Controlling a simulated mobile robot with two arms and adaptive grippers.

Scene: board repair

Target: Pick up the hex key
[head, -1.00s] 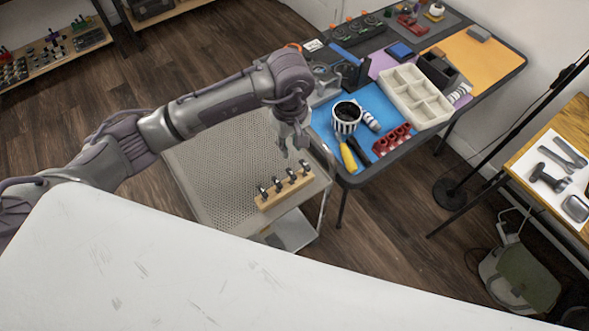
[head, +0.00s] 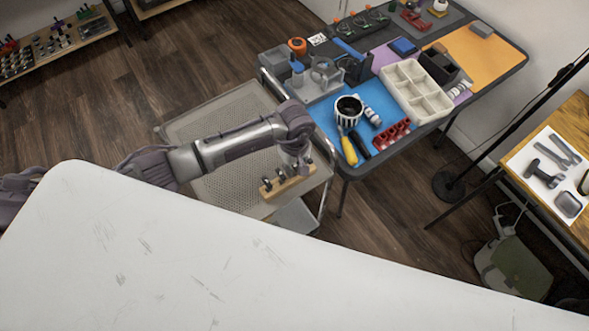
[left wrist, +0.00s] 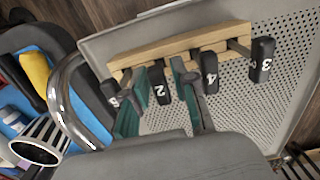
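Several hex keys with black numbered handles stand in a wooden holder (left wrist: 180,46), which also shows in the head view (head: 290,187) on a perforated metal cart. In the left wrist view the handle marked 2 (left wrist: 159,88) lies between the teal-padded fingers of my left gripper (left wrist: 160,98). The handle marked 4 (left wrist: 210,72) is just right of the right finger, and the one marked 3 (left wrist: 262,62) is farther right. Another handle (left wrist: 112,92) is partly hidden by the left finger. The fingers are apart, with gaps beside the handle. My right gripper is out of view.
The cart top (head: 225,120) is otherwise bare. A workbench beside it has a blue mat (head: 327,118), a striped cup (head: 348,112), a yellow-handled tool (head: 348,150), red parts (head: 391,135) and a cream divided tray (head: 416,92). The cart's curved metal handle (left wrist: 62,105) is close to my gripper.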

